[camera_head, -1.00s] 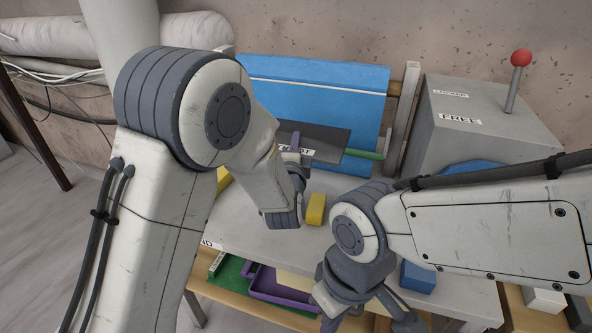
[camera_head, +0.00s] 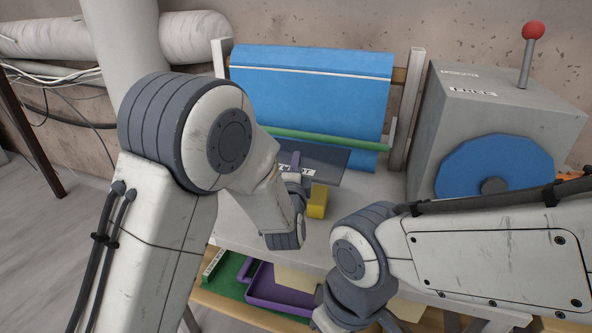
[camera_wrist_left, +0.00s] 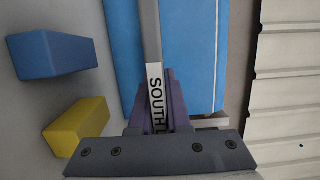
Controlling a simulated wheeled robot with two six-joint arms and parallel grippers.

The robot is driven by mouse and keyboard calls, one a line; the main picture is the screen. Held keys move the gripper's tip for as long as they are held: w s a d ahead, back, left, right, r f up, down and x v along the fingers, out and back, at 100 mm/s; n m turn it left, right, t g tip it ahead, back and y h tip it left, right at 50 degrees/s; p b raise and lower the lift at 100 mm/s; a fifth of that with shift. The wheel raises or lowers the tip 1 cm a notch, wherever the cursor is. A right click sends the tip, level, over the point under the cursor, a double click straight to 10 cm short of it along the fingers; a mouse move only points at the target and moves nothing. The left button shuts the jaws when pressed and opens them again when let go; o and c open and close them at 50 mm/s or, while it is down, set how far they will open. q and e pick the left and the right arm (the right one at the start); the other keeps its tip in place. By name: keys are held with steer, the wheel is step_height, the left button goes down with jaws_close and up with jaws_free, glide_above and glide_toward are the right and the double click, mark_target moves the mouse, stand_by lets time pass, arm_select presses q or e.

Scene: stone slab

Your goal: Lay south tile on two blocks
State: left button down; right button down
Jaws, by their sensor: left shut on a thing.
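The south tile (camera_head: 322,166) is a dark slab with a white label, partly readable in the head view. My left gripper (camera_head: 297,163) is shut on it, with purple fingers on both sides. In the left wrist view the tile (camera_wrist_left: 151,45) shows as a narrow grey edge marked SOUTH between the fingers. A yellow block (camera_head: 317,203) stands on the grey slab just in front of the tile. The left wrist view shows the yellow block (camera_wrist_left: 75,127) and a blue block (camera_wrist_left: 50,54) left of the held tile. In the head view the blue block is not visible.
A blue panel (camera_head: 310,90) and a green bar (camera_head: 330,142) stand behind the tile. A grey box (camera_head: 450,110) with a blue wheel (camera_head: 495,172) and a red-knobbed lever (camera_head: 533,32) is at right. A purple tray (camera_head: 262,285) lies below. My right arm crosses the front right.

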arm_select(q)
steer(key=shift+r, duration=0.15)
step_height(320, 180, down, 9)
steer(key=b, duration=0.7)
steer(key=shift+r, duration=0.15)
